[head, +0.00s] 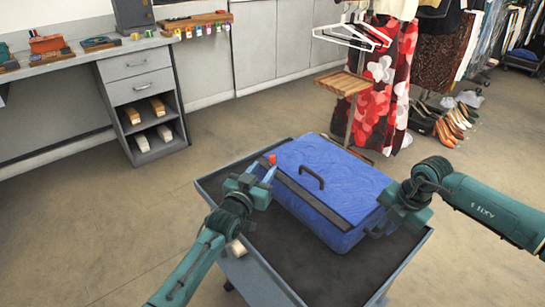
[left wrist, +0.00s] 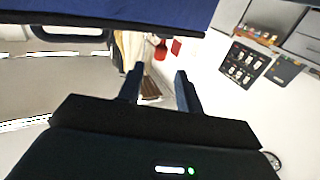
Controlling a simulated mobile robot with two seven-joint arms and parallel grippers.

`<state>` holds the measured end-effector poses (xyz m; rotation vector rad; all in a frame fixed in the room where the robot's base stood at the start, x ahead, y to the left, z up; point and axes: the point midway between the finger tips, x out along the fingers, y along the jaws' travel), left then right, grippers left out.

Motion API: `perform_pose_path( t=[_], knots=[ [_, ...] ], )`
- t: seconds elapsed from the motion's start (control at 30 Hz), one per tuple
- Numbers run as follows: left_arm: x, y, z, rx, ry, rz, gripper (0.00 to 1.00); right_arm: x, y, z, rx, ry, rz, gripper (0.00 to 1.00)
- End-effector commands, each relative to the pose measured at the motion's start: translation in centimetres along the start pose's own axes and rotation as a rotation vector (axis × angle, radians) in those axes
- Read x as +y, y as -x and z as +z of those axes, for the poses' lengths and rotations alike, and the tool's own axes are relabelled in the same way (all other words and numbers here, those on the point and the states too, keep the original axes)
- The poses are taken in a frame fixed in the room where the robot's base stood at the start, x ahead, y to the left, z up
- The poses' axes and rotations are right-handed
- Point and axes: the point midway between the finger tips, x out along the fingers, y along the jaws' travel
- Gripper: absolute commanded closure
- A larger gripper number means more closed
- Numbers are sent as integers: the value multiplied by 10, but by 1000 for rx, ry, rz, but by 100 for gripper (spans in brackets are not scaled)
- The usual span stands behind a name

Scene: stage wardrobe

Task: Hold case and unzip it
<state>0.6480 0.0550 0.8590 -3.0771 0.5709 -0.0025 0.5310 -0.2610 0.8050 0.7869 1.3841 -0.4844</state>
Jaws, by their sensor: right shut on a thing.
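The blue case (head: 335,175) lies flat on a dark-topped cart, lid closed, with a black handle on top and a dark band along its left side. A small red piece (head: 272,159), possibly the zip pull, shows at the case's far left corner. My left gripper (head: 262,172) is beside that corner. In the left wrist view its fingers (left wrist: 160,88) are apart with nothing seen between them, and the case's blue edge (left wrist: 120,10) runs across the top. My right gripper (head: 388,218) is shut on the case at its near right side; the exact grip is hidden.
The grey cart (head: 262,273) has a raised rim, with free room on its near part. A workbench with drawers (head: 137,85) stands back left. A rack with clothes (head: 390,75) and hangers stands behind. The floor at left is clear.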

Motion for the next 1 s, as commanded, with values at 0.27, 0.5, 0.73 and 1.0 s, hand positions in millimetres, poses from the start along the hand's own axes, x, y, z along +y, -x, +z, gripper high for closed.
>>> perform_pose_path(
  t=[0.27, 0.5, 0.73, 1.0],
  knots=[
    [1, -43, -2, 0, -2, 2, 65, 1, 1, 0, -1, 0, 4, 100],
    [1, -64, 0, 0, 0, 2, 65, 1, 1, 0, -1, 0, 4, 100],
    [1, -72, -1, 1, 0, 2, 65, 1, 1, 0, -1, 1, 4, 100],
    [1, -72, -1, 1, 0, 2, 65, 1, 1, 0, -1, 1, 4, 100]
  ],
)
